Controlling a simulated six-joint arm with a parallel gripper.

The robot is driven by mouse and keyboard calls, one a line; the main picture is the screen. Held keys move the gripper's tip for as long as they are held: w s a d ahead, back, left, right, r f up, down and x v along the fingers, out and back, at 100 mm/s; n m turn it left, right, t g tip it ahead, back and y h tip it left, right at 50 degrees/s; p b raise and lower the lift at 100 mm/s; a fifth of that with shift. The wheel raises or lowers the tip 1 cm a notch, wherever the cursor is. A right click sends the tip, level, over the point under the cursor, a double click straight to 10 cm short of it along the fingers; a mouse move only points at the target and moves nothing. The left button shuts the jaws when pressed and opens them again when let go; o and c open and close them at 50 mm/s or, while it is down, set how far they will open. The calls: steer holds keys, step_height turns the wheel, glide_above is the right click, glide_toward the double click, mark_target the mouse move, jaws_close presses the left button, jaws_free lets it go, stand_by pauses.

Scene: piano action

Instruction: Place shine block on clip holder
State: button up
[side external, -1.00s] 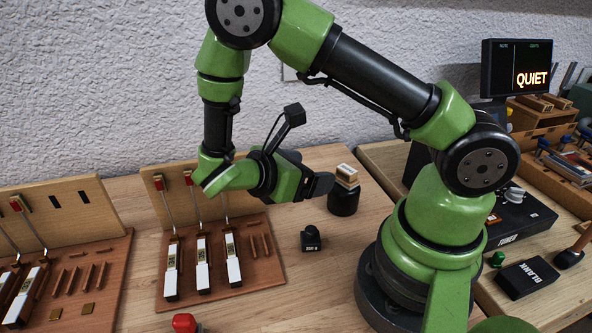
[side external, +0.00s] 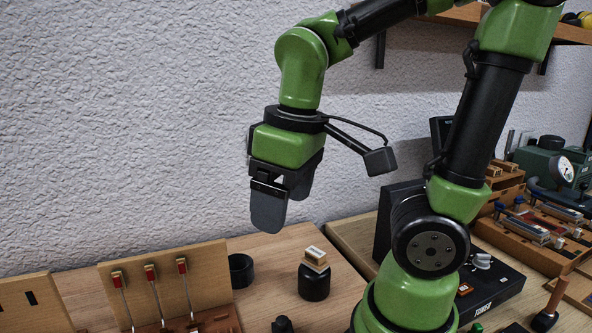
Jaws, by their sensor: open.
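A small block in light wood and white (side external: 315,257), with lettering too small to read, sits on top of a short black round stand (side external: 314,284). It may be the shine block; I cannot confirm this. An empty-looking black round holder (side external: 241,271) stands to its left, behind the hammer board. I cannot tell which item is the clip holder. My gripper (side external: 278,205) points down, open and empty, high above the bench, above and left of the block and apart from it. Its far finger is partly hidden by the near one.
An upright wooden board with several red-tipped hammers (side external: 150,272) stands at lower left. A small black item (side external: 282,325) is at the bottom edge. The black tuner box (side external: 490,286) and a wooden tray of tools (side external: 545,230) are at right. Bare bench surrounds the stand.

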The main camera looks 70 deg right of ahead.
steer(key=r+m+t, duration=0.1)
steer(key=s+r+m+t+y, duration=0.1)
steer(key=t, duration=0.1)
steer(key=s+a+r+m+t+y, duration=0.1)
steer(key=r+m+t, duration=0.1)
steer(key=shift+s+a, duration=0.1)
